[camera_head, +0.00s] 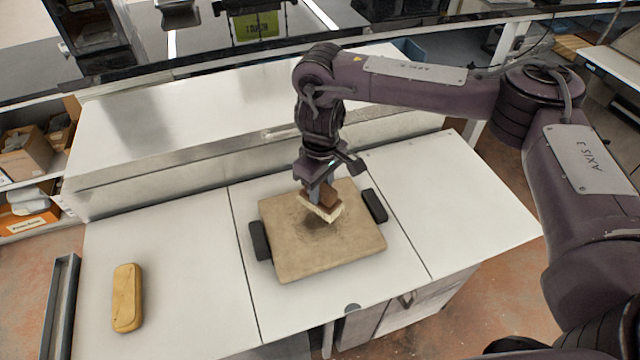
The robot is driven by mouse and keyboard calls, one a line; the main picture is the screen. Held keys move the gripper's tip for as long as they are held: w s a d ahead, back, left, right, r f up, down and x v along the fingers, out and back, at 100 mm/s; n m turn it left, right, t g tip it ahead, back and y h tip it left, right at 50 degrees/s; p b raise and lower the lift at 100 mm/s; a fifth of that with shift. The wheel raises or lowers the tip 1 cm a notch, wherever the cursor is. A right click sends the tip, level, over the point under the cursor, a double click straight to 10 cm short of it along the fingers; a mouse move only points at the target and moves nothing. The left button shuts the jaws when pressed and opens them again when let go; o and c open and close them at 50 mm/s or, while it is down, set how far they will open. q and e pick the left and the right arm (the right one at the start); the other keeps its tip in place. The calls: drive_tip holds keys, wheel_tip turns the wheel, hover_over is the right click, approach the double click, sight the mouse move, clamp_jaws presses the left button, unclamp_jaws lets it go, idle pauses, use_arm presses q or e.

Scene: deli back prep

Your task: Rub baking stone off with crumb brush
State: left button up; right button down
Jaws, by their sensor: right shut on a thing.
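The baking stone (345,260) is a tan, square slab lying on the white counter, with a dark handle or holder at its left and right sides. A dark smudge shows near its middle. My right gripper (322,190) reaches down over the stone and is shut on the crumb brush (321,207), a brown wooden block with pale bristles. The bristles are at or just above the stone beside the dark smudge; I cannot tell if they touch. My left gripper is not in view.
A yellow-tan oblong object (127,297) lies on the counter at the left. The white counter (190,270) is clear around the stone. A raised steel ledge (200,120) runs behind it. Boxes (25,155) sit on shelves at the far left.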

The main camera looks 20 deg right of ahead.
drive_tip(key=shift+d, duration=0.1)
drive_tip(key=shift+a+r, duration=0.1)
drive_tip(key=shift+a, duration=0.15)
drive_tip(key=shift+a+p, duration=0.15)
drive_tip(key=shift+p, duration=0.35)
drive_tip(key=shift+f+b, duration=0.65)
drive_tip(key=shift+f, duration=0.25)
wheel_tip(320, 180, down, 3)
drive_tip(key=shift+r+b, duration=0.15)
drive_tip(key=shift+b, duration=0.55)
drive_tip(key=shift+f, duration=0.45)
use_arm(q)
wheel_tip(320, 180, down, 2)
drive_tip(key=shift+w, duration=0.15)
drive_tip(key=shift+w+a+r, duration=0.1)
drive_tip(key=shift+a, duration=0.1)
